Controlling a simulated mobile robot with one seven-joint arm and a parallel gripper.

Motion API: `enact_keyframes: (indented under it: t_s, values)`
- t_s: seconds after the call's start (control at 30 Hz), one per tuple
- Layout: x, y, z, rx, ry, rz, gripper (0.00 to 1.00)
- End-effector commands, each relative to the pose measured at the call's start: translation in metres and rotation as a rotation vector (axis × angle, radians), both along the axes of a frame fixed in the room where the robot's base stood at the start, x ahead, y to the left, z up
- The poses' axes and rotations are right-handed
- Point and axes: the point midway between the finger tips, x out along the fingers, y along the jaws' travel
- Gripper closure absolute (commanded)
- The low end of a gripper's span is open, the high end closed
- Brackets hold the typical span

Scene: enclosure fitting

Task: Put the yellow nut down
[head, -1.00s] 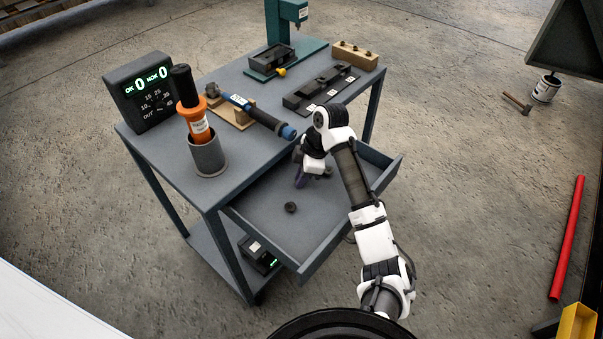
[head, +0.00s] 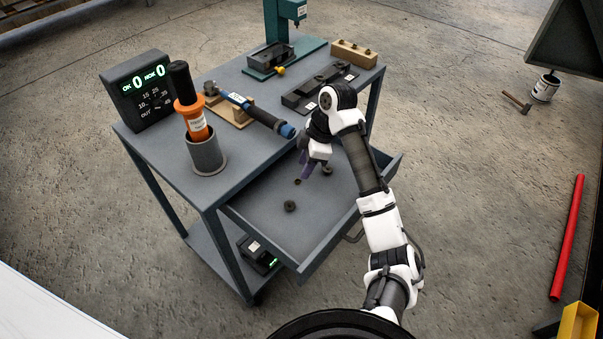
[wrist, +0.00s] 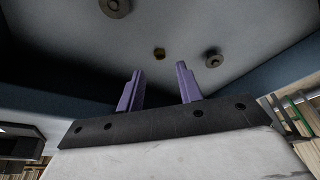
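In the head view a small dark spot beside my fingers (head: 298,181) seems to be the same nut. My gripper (wrist: 159,70) has two purple fingers spread apart with nothing between them. In the head view my gripper (head: 307,172) hangs over the back part of the open drawer (head: 262,222), partly hidden by my wrist.
A dark round nut (head: 290,206) lies nearer the drawer front. The bench top (head: 240,160) holds a blue tool (head: 262,116) and an orange tool (head: 190,110).

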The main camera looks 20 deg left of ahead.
Motion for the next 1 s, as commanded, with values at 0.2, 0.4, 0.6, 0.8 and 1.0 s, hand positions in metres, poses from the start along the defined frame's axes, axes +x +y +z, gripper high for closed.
enact_keyframes:
  t_s: [0.2, 0.4, 0.6, 0.8, 1.0]
  values:
    - [0.007, -0.013, 0.042, -0.003, -0.005, -0.001, 0.64]
    - [0.01, -0.02, 0.064, -0.001, -0.002, -0.002, 0.64]
    - [0.01, -0.021, 0.071, -0.001, 0.0, 0.0, 0.64]
    - [0.01, -0.021, 0.071, 0.0, 0.0, 0.0, 0.64]
    - [0.01, -0.021, 0.071, 0.0, 0.0, 0.0, 0.64]
